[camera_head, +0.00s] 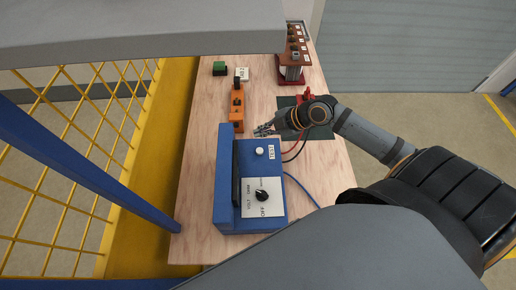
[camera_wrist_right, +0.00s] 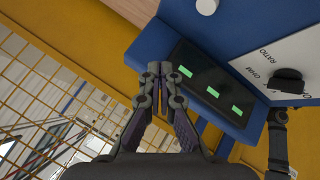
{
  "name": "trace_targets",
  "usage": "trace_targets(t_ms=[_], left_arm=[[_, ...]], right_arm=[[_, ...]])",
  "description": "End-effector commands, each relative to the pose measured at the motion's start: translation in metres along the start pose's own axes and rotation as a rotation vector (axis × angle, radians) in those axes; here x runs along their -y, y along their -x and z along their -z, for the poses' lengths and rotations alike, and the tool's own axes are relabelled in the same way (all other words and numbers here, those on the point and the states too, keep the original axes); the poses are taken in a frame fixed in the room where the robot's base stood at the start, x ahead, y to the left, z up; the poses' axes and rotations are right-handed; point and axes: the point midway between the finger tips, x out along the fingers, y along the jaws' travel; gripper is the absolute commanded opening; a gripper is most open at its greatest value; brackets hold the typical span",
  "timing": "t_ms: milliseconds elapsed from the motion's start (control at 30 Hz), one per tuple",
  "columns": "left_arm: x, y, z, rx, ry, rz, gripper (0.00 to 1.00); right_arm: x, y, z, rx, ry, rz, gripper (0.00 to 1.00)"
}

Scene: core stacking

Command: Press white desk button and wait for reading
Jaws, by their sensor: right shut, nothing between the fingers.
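A round white button (camera_head: 259,150) stands on top of the blue tester (camera_head: 224,177), beside a TEST label. A white knob-like button (camera_wrist_right: 207,5) shows at the top edge of the right wrist view. The tester's dark screen (camera_wrist_right: 196,97) shows several small green patches, too small to read. My right gripper (camera_head: 262,131) is shut and empty near the tester's far end, apart from the button in the picture. Its closed fingertips (camera_wrist_right: 160,69) show in the right wrist view, beside the tester's edge. My left gripper is not in view.
A black dial (camera_head: 262,196) sits on the tester's white panel. A rack (camera_head: 291,70) stands at the far right. Yellow mesh fencing (camera_head: 75,120) borders the left.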

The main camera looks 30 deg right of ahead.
Motion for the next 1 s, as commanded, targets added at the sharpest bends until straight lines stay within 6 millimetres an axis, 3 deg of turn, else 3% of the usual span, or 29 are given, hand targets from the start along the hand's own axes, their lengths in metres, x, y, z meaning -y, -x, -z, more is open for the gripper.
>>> trace_targets(t_ms=[100, 200, 600, 1000], left_arm=[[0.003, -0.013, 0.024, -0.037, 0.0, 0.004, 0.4], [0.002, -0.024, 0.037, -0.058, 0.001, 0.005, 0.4], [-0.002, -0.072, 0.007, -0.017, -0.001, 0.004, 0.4], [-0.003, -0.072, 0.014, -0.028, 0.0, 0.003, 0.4]], right_arm=[[0.008, -0.011, -0.008, 0.0, -0.001, 0.0, 0.0], [0.015, -0.02, -0.014, -0.001, -0.002, 0.0, 0.0], [0.042, -0.057, -0.042, 0.0, -0.001, 0.0, 0.0], [0.042, -0.058, -0.042, 0.0, 0.0, 0.0, 0.0]])
